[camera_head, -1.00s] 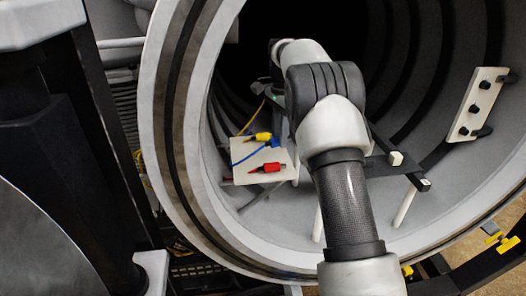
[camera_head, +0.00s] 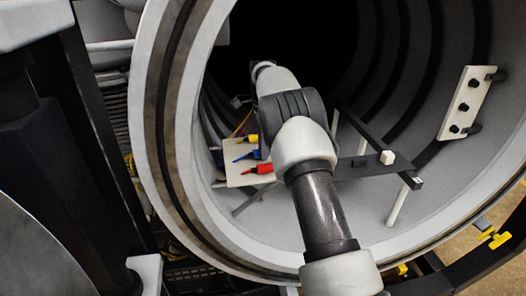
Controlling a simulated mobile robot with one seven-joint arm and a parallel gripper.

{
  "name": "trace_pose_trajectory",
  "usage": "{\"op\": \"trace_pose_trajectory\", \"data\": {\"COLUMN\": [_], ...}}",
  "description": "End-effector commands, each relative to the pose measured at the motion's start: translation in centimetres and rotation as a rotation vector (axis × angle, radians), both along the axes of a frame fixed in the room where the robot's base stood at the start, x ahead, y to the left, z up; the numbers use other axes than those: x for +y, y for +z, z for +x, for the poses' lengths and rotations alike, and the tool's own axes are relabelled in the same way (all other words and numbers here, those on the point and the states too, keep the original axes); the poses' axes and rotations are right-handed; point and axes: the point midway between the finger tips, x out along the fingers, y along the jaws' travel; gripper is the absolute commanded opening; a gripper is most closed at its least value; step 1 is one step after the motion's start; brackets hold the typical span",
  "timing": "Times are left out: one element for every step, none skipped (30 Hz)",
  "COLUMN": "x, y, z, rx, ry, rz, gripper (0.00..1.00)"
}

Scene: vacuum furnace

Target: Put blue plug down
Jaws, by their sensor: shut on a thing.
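The blue plug (camera_head: 247,155) is at the pale panel (camera_head: 233,178) inside the furnace chamber, between a yellow plug (camera_head: 247,138) above and a red plug (camera_head: 259,169) below. I cannot tell whether the blue plug rests on the panel or is just above it. My arm reaches into the chamber right beside the panel and covers the panel's right side. My gripper is hidden behind my arm, so its hold on the blue plug does not show.
The round furnace rim (camera_head: 158,130) surrounds the opening. A dark frame with white pegs (camera_head: 388,157) stands right of my arm. A white plate with black knobs (camera_head: 466,103) is on the right wall. The lower chamber floor between is partly free.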

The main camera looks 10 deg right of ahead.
Motion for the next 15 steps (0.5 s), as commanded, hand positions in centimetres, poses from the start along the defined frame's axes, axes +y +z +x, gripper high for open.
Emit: {"op": "trace_pose_trajectory", "data": {"x": [0.03, 0.03, 0.02, 0.02, 0.02, 0.02, 0.02, 0.02, 0.02, 0.02, 0.02, 0.02, 0.02, 0.02, 0.02], "y": [-0.68, -0.91, -1.07, -1.09, -1.07, -1.04, -1.04, -1.04, -1.05, -1.09, -1.17, -1.30, -1.40, -1.38, -1.36], "z": [-0.07, -0.05, -0.02, -0.01, 0.00, 0.01, 0.01, 0.00, 0.00, 0.00, -0.01, -0.02, -0.03, -0.02, -0.02], "rx": [0.003, 0.001, 0.000, -0.001, -0.001, -0.001, -0.001, -0.001, -0.001, -0.001, -0.001, 0.000, 0.000, 0.000, 0.000], "ry": [0.000, 0.000, 0.000, 0.001, 0.001, 0.001, 0.001, 0.001, 0.001, 0.001, 0.001, 0.001, 0.001, 0.001, 0.001], "rz": [0.000, 0.000, 0.000, 0.000, 0.000, 0.000, 0.000, 0.000, 0.000, 0.000, 0.000, 0.000, 0.000, 0.000, 0.000], "gripper": [0.00, 0.00, 0.00, 0.00, 0.00, 0.00, 0.00, 0.00, 0.00, 0.00, 0.00, 0.00, 0.00, 0.26, 0.33]}}
